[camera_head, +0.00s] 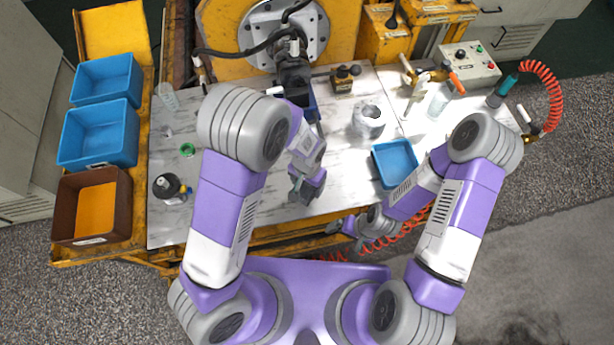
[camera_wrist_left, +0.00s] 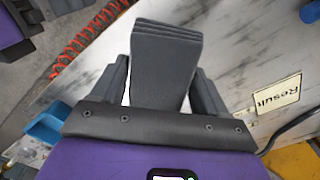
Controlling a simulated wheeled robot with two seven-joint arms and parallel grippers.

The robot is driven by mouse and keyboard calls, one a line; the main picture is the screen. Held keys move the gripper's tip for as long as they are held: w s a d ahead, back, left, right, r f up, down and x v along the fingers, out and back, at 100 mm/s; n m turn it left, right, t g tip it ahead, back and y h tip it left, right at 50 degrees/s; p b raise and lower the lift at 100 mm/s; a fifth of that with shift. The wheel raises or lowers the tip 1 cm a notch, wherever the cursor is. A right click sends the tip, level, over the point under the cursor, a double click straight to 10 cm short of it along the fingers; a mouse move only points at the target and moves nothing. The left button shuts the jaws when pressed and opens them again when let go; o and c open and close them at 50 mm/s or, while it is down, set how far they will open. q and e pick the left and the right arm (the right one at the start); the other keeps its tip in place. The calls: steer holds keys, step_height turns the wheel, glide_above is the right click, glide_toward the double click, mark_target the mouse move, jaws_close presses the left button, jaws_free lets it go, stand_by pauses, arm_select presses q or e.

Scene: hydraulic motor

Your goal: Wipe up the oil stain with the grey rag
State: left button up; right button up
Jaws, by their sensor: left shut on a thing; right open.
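My left gripper (camera_head: 302,190) is over the front middle part of the marble-patterned tabletop (camera_head: 225,205). In the left wrist view the grey rag (camera_wrist_left: 165,62) is a folded, layered pad. It is between the two fingers of my left gripper (camera_wrist_left: 165,85), which is shut on it, and sticks out beyond them. I cannot tell from these frames whether the rag touches the tabletop. My right gripper (camera_head: 338,228) is open and empty, low by the table's front edge. I cannot pick out the oil stain from the grey veins of the tabletop; it may be hidden by my left arm.
A blue tray (camera_head: 395,163) and a grey cylindrical part (camera_head: 368,122) are right of my left gripper. A black-topped bottle (camera_head: 168,186) and a green ring (camera_head: 187,149) are at left. A red coiled hose runs along the front edge.

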arm_select(q)
steer(key=shift+r+p, duration=0.65)
steer(key=shift+r, duration=0.45)
